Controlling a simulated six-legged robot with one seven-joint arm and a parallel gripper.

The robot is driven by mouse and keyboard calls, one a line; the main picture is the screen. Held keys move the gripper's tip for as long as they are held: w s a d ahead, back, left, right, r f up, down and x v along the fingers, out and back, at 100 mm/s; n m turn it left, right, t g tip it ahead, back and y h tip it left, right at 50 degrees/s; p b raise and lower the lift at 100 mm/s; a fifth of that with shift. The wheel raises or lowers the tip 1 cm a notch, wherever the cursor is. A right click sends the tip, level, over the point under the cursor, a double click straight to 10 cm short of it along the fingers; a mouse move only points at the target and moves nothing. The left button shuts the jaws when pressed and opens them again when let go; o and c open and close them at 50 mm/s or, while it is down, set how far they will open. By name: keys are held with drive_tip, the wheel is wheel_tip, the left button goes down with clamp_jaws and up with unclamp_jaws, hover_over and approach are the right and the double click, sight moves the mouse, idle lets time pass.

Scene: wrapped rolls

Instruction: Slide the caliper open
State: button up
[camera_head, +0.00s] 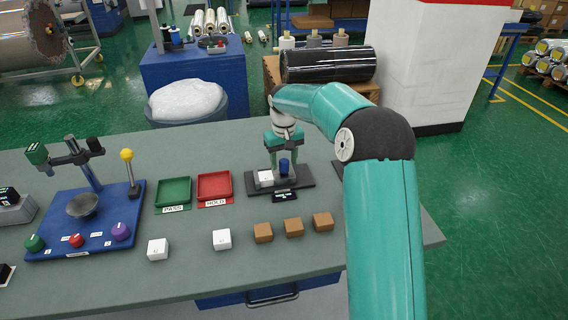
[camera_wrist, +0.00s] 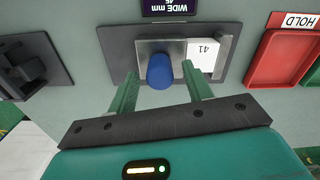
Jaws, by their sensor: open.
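The caliper (camera_head: 306,178) is a dark plate with a silver slider (camera_wrist: 175,47) and an upright blue knob (camera_wrist: 160,71); the knob also shows in the head view (camera_head: 285,166). A white block (camera_wrist: 205,52) marked 41 sits beside the slider, against a grey jaw (camera_wrist: 224,50). A small dark display (camera_wrist: 168,8) reading "WIDE mm" is at the plate's edge. My gripper (camera_head: 283,160) points down over the caliper. Its green fingers are open, one on each side of the blue knob, and I see gaps between them and it.
A red HOLD tray (camera_head: 214,186) and a green PASS tray (camera_head: 174,192) lie left of the caliper. White blocks (camera_head: 222,239) and brown blocks (camera_head: 293,227) stand along the front. A blue-based fixture (camera_head: 75,240) stands at the left. Another dark device (camera_wrist: 25,65) is near the caliper.

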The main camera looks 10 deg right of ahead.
sight(292, 171)
drive_tip(key=shift+f, duration=0.85)
clamp_jaws()
drive_tip(key=shift+d, duration=1.35)
unclamp_jaws()
drive_tip(key=shift+r, duration=0.1)
